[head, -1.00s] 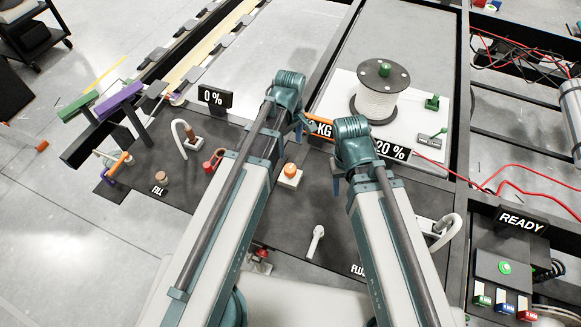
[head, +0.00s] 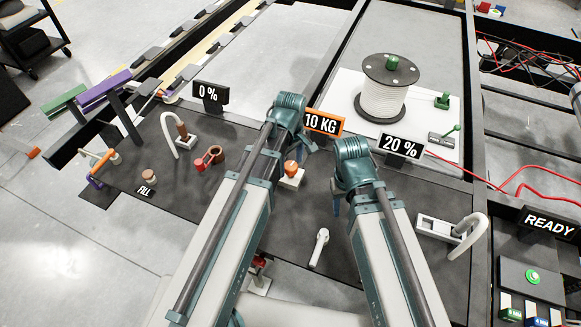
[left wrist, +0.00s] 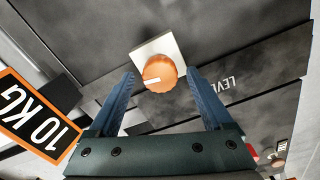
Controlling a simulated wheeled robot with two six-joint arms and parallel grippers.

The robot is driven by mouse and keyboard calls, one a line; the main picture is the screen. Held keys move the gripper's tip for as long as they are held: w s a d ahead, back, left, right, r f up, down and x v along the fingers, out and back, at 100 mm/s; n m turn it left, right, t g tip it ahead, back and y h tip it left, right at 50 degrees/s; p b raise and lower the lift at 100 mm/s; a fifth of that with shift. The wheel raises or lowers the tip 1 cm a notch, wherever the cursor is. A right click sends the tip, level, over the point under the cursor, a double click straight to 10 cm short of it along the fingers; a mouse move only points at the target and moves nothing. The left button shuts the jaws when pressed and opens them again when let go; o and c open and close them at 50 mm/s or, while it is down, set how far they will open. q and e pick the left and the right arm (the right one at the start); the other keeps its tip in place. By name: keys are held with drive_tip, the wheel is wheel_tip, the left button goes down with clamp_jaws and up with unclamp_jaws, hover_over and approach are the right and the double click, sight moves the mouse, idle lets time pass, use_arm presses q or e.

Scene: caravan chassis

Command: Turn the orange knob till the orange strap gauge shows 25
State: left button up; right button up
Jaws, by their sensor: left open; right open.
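The orange knob (head: 291,167) sits on a small white base on the dark panel. In the left wrist view the knob (left wrist: 160,74) has a white pointer mark and lies between the finger tips, with a gap on each side. My left gripper (left wrist: 161,84) is open over the knob; in the head view its wrist (head: 288,112) hides most of its fingers. The orange-framed strap gauge (head: 323,123) reads 10 KG; it also shows in the left wrist view (left wrist: 36,116). My right gripper (head: 340,200) is open, low to the right of the knob, its fingers mostly hidden.
Other displays read 0 % (head: 211,95) and 20 % (head: 402,146). A red lever (head: 208,158) is left of my left arm. A white lever (head: 319,247) lies between my arms. A white spool (head: 383,92) stands behind. Bare panel surrounds the knob.

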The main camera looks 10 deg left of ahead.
use_arm(q)
clamp_jaws()
idle(0.4)
drive_tip(key=shift+m, duration=0.3)
drive_tip(key=m, duration=0.5)
drive_tip(key=shift+m, duration=0.3)
drive_tip(key=m, duration=0.5)
drive_tip(key=shift+m, duration=0.4)
